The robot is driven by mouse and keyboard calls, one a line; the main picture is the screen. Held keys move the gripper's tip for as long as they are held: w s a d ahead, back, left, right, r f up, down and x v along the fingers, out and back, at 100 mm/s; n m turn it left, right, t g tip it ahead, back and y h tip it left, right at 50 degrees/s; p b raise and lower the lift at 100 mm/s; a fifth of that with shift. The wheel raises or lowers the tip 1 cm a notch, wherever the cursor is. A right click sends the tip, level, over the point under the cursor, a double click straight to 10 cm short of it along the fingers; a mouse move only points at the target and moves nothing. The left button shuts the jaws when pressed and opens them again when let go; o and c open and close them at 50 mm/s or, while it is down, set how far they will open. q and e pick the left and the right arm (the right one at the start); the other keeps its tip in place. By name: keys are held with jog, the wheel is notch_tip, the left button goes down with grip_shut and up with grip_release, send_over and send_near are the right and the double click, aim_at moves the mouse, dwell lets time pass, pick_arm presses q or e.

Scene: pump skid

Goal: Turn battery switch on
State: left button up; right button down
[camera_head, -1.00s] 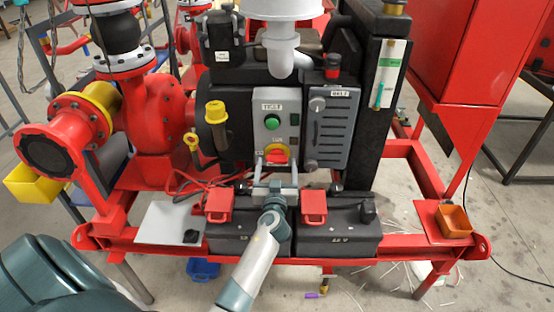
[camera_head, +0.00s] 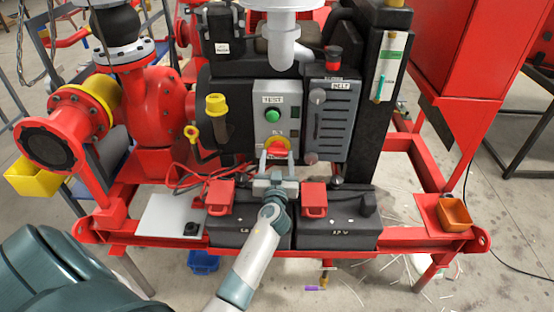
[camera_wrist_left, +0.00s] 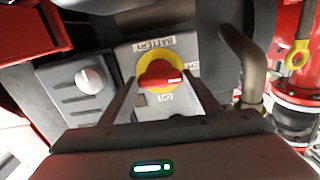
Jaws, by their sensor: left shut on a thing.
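The battery switch is a red knob on a round yellow plate (camera_head: 278,147), low on the grey control panel (camera_head: 272,112). In the left wrist view, the red knob (camera_wrist_left: 160,75) lies between my two fingers under a BATTERY label, with a white mark near its right end. My right gripper is not in view.
A green TEST button (camera_head: 272,116) sits above the switch. A grey louvred box (camera_head: 328,120) stands close to its right. Two black batteries (camera_head: 338,234) with red terminal covers lie below my gripper. A yellow-capped filler pipe (camera_head: 216,105) is to the left.

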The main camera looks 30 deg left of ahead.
pick_arm(q)
jog(key=shift+m, duration=0.8)
jog(key=m+b, duration=0.1)
jog(key=m, duration=0.1)
jog(key=shift+m, duration=0.3)
jog(key=m, duration=1)
jog(key=shift+r+m+p, duration=0.1)
jog(key=shift+m+p, duration=0.2)
jog(key=shift+p, duration=0.05)
jog(key=shift+m, duration=1.2)
jog(key=o, duration=1)
jog(key=shift+o, duration=0.2)
